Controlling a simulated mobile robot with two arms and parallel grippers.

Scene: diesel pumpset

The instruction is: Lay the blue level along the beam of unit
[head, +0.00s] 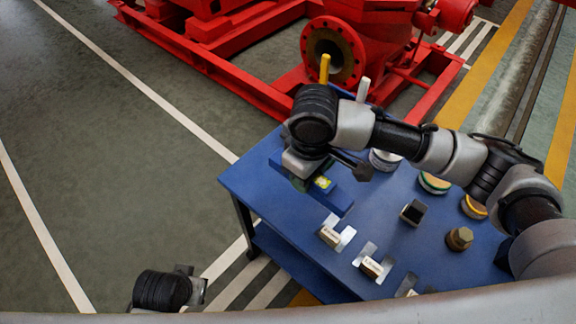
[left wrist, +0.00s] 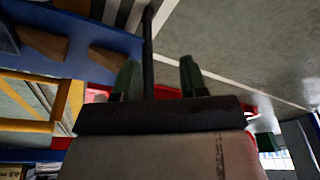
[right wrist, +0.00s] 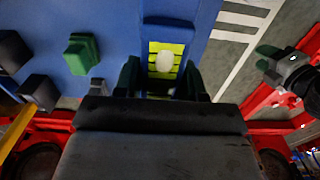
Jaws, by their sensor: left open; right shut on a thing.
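The blue level (head: 338,199) is a short bar with a yellow-green vial. My right gripper (head: 316,178) is shut on it, over the left part of the blue table. In the right wrist view the vial (right wrist: 166,62) shows just beyond the right fingers (right wrist: 160,82). Whether the level touches the tabletop I cannot tell. The red base frame (head: 228,78) of the pump unit, with its long beams, stands on the floor beyond the table. My left gripper (head: 192,287) is open and empty low at the left; its spread fingers show in the left wrist view (left wrist: 158,78).
The blue table (head: 300,262) carries labelled blocks (head: 371,268), a dark box (head: 412,213), a brass hex piece (head: 459,238) and several round tins (head: 474,206). A red flange (head: 333,53) rises above the frame. Open grey floor (head: 110,120) lies left of the table.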

